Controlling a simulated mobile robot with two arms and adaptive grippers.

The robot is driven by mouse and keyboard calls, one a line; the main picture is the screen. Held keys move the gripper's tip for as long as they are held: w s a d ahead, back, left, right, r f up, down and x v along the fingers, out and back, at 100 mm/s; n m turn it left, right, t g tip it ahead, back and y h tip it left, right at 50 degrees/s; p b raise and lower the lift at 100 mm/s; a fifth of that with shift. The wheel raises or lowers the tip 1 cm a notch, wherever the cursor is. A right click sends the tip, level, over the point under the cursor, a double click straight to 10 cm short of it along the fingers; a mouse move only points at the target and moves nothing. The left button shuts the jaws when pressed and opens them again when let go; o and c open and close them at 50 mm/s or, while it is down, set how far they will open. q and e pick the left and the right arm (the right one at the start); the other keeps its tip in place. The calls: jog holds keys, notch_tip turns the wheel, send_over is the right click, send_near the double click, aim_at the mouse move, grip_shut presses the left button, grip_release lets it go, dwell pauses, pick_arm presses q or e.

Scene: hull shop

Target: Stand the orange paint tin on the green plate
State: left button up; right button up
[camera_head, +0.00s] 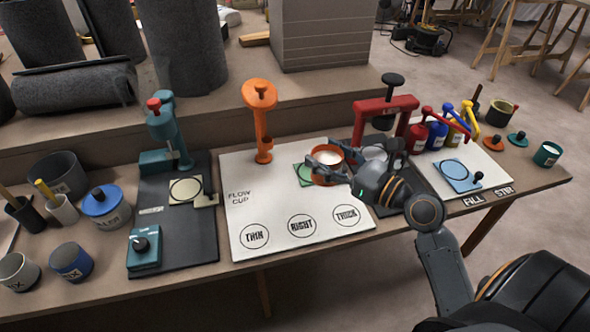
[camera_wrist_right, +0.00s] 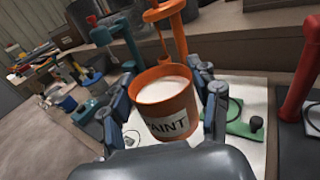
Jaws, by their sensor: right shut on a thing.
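The orange paint tin (camera_head: 328,166) is an open tin with pale contents. My right gripper (camera_head: 331,172) is shut on it, a finger on each side. In the right wrist view the tin (camera_wrist_right: 167,98) fills the middle, its label facing the camera. The green plate (camera_head: 302,175) lies on the white board, partly hidden behind the tin and gripper. In the right wrist view the green plate (camera_wrist_right: 239,128) shows to the right of the tin, with a dark knob. I cannot tell whether the tin's base is clear of the board. My left gripper is not in view.
An orange stand (camera_head: 262,125) rises behind the plate, and a red press (camera_head: 385,108) stands to the right. The white board (camera_head: 262,200) is bare in front, with printed circles. A teal stand (camera_head: 168,135) and several tins are at left.

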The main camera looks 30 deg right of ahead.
jog(key=d+m+t+h, duration=0.1)
jog(key=d+m+h, duration=0.3)
jog(key=d+h, duration=0.25)
jog(key=w+f+b, duration=0.1)
jog(key=w+f, duration=0.2)
jog(key=w, duration=0.1)
jog(key=w+f+b, duration=0.2)
jog(key=w+f, duration=0.1)
jog(key=w, duration=0.2)
jog(key=w+f+b, duration=0.1)
jog(key=w+f, duration=0.3)
jog(key=shift+w+a, duration=0.2)
jog(key=shift+a, duration=0.1)
jog(key=shift+w+f+b, duration=0.2)
jog(key=shift+f+b, duration=0.05)
jog(key=shift+b, duration=0.15)
notch_tip(320, 180, down, 3)
jog(key=shift+w+b, duration=0.1)
jog(key=shift+b, duration=0.6)
jog(key=shift+f, duration=0.1)
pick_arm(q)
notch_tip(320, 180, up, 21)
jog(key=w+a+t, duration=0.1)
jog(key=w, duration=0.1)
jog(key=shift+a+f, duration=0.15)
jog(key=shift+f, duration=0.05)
